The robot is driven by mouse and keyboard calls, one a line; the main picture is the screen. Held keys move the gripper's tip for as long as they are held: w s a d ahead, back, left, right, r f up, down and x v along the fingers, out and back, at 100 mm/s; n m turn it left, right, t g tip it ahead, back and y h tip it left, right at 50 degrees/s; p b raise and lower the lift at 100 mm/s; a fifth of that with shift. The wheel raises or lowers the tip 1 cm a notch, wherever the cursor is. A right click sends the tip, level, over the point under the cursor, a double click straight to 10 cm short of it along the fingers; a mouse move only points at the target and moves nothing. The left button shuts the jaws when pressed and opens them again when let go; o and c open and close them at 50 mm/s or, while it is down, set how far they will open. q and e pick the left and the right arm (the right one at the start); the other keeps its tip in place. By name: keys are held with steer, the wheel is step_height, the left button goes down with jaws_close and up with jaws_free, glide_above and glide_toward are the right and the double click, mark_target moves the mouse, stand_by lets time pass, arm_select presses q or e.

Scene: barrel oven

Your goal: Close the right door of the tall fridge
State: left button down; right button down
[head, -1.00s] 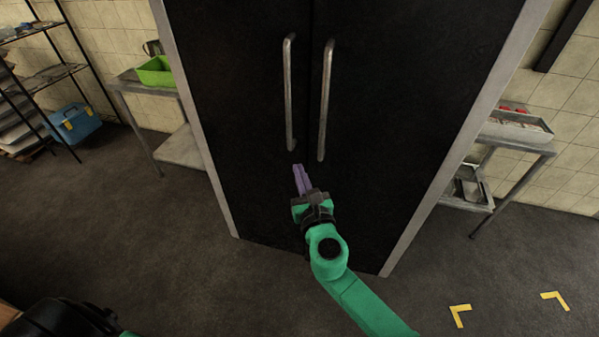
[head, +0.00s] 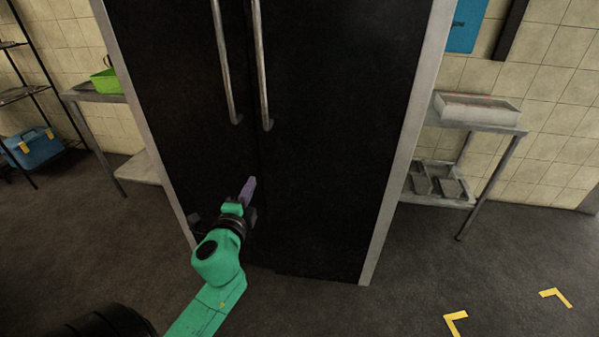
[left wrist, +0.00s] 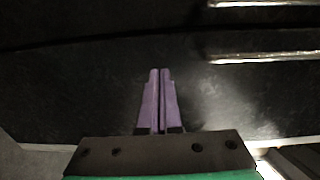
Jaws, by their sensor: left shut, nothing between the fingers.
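The tall fridge has two black doors in a pale frame. Its right door (head: 330,150) looks flush with the left door (head: 170,90), with only a thin seam between them. The right door's long metal handle (head: 262,65) stands beside the left door's handle (head: 224,65). My left gripper (head: 250,184) has its purple fingers shut and empty, in front of the seam and below the handles. In the left wrist view, the shut fingers (left wrist: 160,72) point at the dark door surface; I cannot tell whether they touch it. My right gripper is not in view.
A metal table (head: 490,122) with a tray stands right of the fridge. Another table (head: 92,97) with a green bin (head: 108,82) stands left. A blue box (head: 35,148) lies by the shelf rack. Floor at the lower right is open, with yellow corner marks (head: 455,322).

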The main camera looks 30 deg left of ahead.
arm_select(q)
steer(key=r, duration=0.1)
steer(key=p, duration=0.1)
glide_toward(267, 147)
steer(key=x, duration=0.7)
steer(key=shift+f, duration=0.1)
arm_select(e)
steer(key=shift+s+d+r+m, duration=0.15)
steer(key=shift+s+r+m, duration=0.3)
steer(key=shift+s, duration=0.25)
